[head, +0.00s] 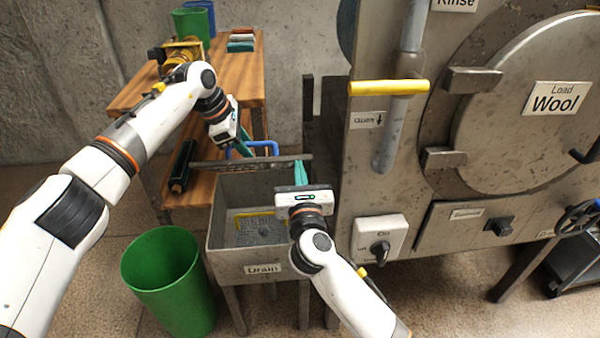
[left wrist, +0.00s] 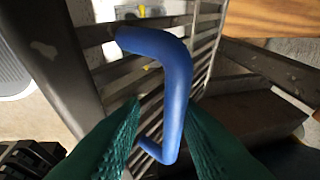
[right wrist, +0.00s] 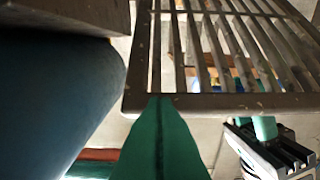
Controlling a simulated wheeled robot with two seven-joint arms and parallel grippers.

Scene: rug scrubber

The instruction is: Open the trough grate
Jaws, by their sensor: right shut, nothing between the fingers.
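The metal trough (head: 232,262), labelled Drain, shows its inside from above. Its slatted grate (head: 205,166) stands raised, seen nearly edge-on near the trough's back; its slats show in the left wrist view (left wrist: 203,60) and right wrist view (right wrist: 215,102). The blue handle (head: 262,144) is on the grate. My left gripper (head: 243,146) has its green fingers on either side of the handle (left wrist: 175,85), with a gap visible on one side. My right gripper (head: 300,168) is shut and empty; its tips (right wrist: 160,100) are at the grate's edge, contact unclear.
A green bin (head: 165,270) stands left of the trough. A wooden shelf unit (head: 245,70) is behind. The large machine (head: 345,215) with a yellow handle (head: 388,88) and switch box (head: 368,236) rises close to the right. A yellow-edged piece (head: 240,222) lies inside the trough.

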